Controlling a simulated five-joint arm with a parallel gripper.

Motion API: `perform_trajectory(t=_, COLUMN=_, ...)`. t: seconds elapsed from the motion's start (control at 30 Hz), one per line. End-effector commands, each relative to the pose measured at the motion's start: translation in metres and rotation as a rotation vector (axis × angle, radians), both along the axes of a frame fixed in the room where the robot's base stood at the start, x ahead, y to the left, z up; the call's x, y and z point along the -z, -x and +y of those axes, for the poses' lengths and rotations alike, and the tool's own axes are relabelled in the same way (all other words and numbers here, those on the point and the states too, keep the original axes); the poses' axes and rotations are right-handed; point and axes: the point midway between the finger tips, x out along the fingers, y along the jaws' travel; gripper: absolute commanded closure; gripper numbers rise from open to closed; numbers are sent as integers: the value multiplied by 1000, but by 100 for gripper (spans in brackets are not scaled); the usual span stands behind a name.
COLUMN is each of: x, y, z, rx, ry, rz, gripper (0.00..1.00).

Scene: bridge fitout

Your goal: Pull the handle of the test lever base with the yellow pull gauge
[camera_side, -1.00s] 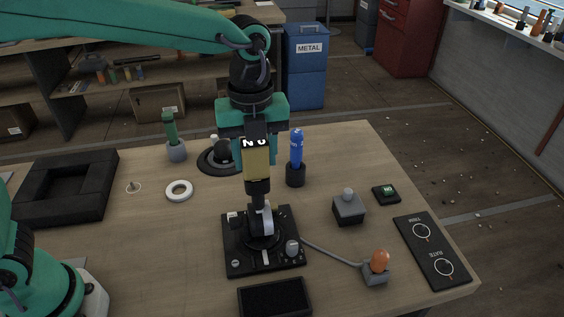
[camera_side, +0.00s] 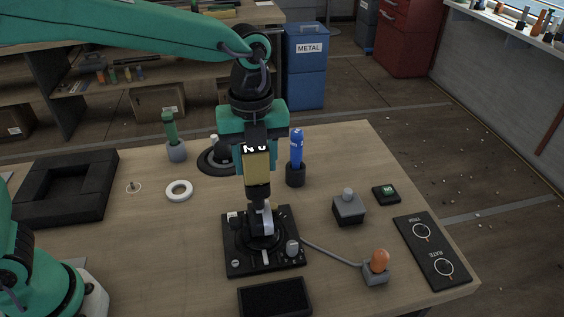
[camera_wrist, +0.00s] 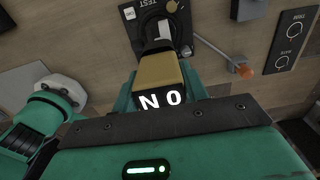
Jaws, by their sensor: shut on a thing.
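The yellow pull gauge (camera_side: 257,168) is held upright in my gripper (camera_side: 256,160), which is shut on it. Its display reads "N 0", also visible in the wrist view on the gauge (camera_wrist: 160,85). The black test lever base (camera_side: 235,255) sits on the table below; its "TEST" label shows in the wrist view on the base (camera_wrist: 133,30). The grey handle (camera_side: 266,222) rises from its middle. The gauge's dark lower end is right at the handle's top; whether it is hooked on cannot be told.
A blue bottle-like item in a dark holder (camera_side: 296,175) stands close to the right. A black round base with a ball (camera_side: 212,163) is behind. A grey knob box (camera_side: 349,210) and orange-capped box (camera_side: 378,268) lie right. A black tray (camera_side: 273,299) is in front.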

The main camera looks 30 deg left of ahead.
Motion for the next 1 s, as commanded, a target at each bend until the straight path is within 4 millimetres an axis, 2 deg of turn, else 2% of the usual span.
perform_trajectory(t=1.0, x=19, y=0, z=0, rx=0, ry=1, rz=-1, gripper=94)
